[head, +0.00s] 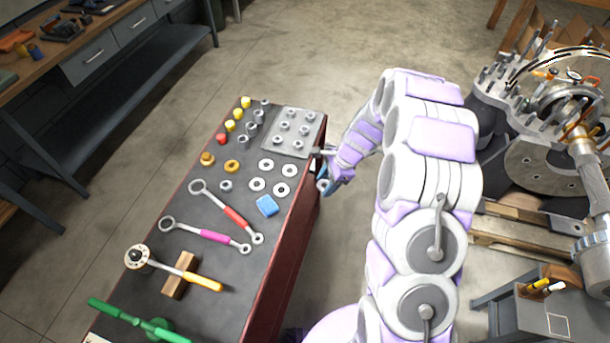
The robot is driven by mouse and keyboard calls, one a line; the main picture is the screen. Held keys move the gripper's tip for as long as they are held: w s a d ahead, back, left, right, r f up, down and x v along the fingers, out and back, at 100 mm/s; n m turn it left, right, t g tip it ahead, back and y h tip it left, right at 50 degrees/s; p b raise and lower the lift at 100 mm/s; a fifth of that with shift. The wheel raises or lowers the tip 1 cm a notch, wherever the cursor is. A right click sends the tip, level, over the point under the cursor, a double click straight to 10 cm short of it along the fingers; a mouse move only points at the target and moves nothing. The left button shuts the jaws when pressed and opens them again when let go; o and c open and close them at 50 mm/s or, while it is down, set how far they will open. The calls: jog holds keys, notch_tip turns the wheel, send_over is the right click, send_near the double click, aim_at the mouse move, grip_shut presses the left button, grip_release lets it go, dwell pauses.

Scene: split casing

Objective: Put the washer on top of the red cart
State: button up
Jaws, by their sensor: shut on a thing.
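The red cart (288,270) stands left of my arm, with a dark top and a red side. My gripper (322,184) is beside the cart's right edge, near its far end. It is shut on a small pale ring, the washer (321,186), which is partly hidden by the fingers. The held washer appears just off the edge of the top; its height against the top is hard to tell. Several other silver washers (266,164) lie flat on the cart top, left of my gripper.
A blue block (267,205), wrenches (226,207), a ratchet (190,275) on a wooden block, and a bolt plate (290,132) occupy the cart top. A split casing (550,160) stands on a pallet at the right. A workbench (90,75) is at the upper left.

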jog(key=s+d, duration=0.2)
jog(key=d, duration=0.4)
jog(key=w+a+r+n+g+h, duration=0.1)
jog(key=a+r+n+g+h, duration=0.3)
jog(key=r+n, duration=0.9)
jog(key=n, duration=0.3)
jog(key=shift+w+r+p, duration=0.15)
jog(key=shift+r+p, duration=0.15)
jog(key=shift+p, duration=0.05)
